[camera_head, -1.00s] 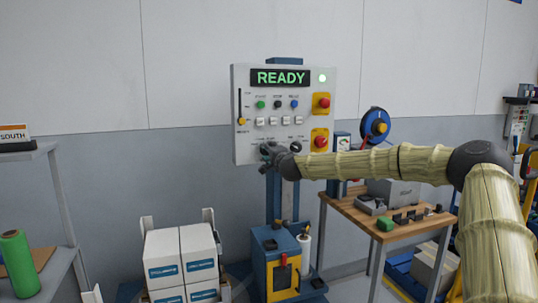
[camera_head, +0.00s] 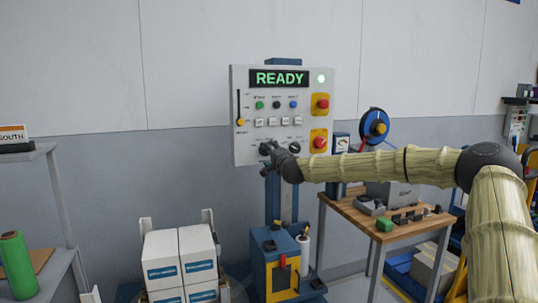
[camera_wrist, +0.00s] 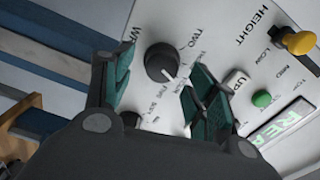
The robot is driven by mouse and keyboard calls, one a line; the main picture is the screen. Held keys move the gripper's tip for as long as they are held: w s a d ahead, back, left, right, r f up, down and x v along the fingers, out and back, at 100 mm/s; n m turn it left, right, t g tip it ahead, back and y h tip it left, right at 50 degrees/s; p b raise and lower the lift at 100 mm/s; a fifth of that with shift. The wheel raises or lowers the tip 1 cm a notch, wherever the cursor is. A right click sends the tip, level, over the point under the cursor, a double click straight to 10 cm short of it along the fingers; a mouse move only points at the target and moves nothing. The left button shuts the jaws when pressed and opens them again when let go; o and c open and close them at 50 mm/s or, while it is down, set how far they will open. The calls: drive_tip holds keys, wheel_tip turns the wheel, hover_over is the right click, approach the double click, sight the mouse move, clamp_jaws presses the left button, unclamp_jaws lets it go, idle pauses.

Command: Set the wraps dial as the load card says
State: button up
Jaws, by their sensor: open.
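The wraps dial (camera_wrist: 161,62) is a round black knob with a white pointer line on the white control panel. In the wrist view the pointer faces down and right; "TWO" is readable beside it, but the smaller labels are not clear. My gripper (camera_wrist: 160,78) is open, with its teal-padded fingers on either side of the knob in the picture. I cannot tell whether they touch it. In the head view my gripper (camera_head: 269,160) is at the panel's lower left and partly covers the dial. I cannot make out a load card.
The control panel (camera_head: 246,88) reads READY and carries buttons, a yellow-knobbed height slider (camera_head: 241,122), red stop buttons and a second black dial (camera_head: 295,148). A wooden bench (camera_head: 345,208) stands to the right. Stacked white boxes (camera_head: 180,262) stand below left.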

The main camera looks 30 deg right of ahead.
drive_tip(key=v, duration=1)
drive_tip(key=shift+s, duration=0.1)
idle(0.5)
drive_tip(key=a+f+n+g+y+p, duration=0.2)
drive_tip(key=a+f+n+g+y, duration=0.3)
drive_tip(key=a+f, duration=1.25)
drive_tip(key=s+a+f+n+g+p, duration=0.1)
drive_tip(key=s+a+f+n, duration=0.3)
drive_tip(key=f, duration=0.6)
drive_tip(key=s+a+f+n+g+p, duration=0.1)
drive_tip(key=s+a+f, duration=0.45)
drive_tip(key=f, duration=0.45)
drive_tip(key=s+a+f+n+g+p, duration=0.1)
drive_tip(key=s+a+f+n+g, duration=0.15)
drive_tip(key=s+f, duration=0.7)
drive_tip(key=s+a+f+n+g+p, duration=0.15)
drive_tip(key=s+a+f+g, duration=0.35)
drive_tip(key=s, duration=0.7)
drive_tip(key=s+f+n+g, duration=0.1)
drive_tip(key=s+f+n, duration=0.1)
drive_tip(key=s, duration=0.9)
drive_tip(key=s+f+n+g+p, duration=0.1)
drive_tip(key=s+f, duration=0.3)
drive_tip(key=s, duration=0.8)
drive_tip(key=shift+s+d+f+n+g+h, duration=0.15)
drive_tip(key=shift+d+n+g+h, duration=0.25)
drive_tip(key=shift+n, duration=0.2)
